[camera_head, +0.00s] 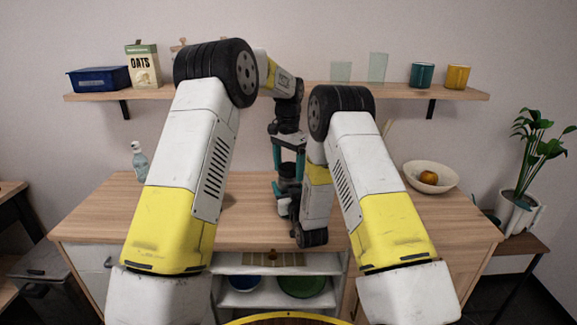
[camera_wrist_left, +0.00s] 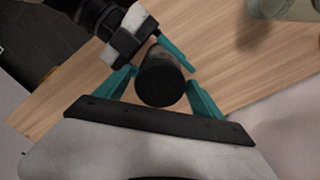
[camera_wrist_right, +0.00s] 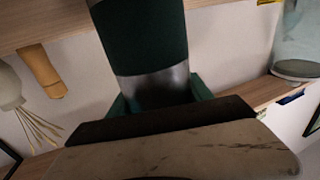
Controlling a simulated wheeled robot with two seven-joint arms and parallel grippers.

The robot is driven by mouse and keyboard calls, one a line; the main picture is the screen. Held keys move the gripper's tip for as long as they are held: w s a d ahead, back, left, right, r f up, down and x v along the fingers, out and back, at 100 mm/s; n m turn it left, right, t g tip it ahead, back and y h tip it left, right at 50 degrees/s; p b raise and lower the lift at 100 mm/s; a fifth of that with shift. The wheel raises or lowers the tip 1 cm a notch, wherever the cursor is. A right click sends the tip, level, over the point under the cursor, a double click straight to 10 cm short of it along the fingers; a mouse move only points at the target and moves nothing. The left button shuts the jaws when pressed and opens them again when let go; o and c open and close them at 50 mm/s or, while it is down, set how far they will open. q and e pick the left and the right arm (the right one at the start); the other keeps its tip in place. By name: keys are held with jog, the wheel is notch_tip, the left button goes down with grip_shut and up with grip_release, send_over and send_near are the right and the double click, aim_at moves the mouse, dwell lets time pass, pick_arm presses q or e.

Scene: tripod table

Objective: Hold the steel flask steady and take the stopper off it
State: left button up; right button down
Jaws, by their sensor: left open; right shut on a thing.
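The steel flask (camera_wrist_right: 150,45) shows in the right wrist view as a dark green cylinder with a bare steel band. My right gripper (camera_head: 285,197) is shut on it; in the right wrist view its teal fingers show at both sides of the steel band. The stopper (camera_wrist_left: 161,88) is a black round cap in the left wrist view. My left gripper (camera_head: 288,160) points down over the flask. It is open, with one finger (camera_wrist_left: 120,83) on each side of the stopper. I cannot tell whether the fingers touch it. In the head view the grippers hide most of the flask.
The wooden tabletop (camera_head: 95,215) has a spray bottle (camera_head: 139,162) at the left and a white bowl (camera_head: 447,180) with fruit at the right. A wall shelf (camera_head: 310,89) behind my arms carries a blue box (camera_head: 98,79), an oats carton (camera_head: 143,66) and cups.

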aim_at(289, 166)
pick_arm(q)
jog(key=c, duration=1.5)
jog(key=shift+o, duration=0.2)
jog(key=shift+n, duration=1.4)
jog(key=shift+r, duration=0.15)
jog(key=shift+r, duration=0.95)
jog(key=shift+r, duration=2.05)
pick_arm(e)
jog(key=shift+c, duration=1.8)
grip_release()
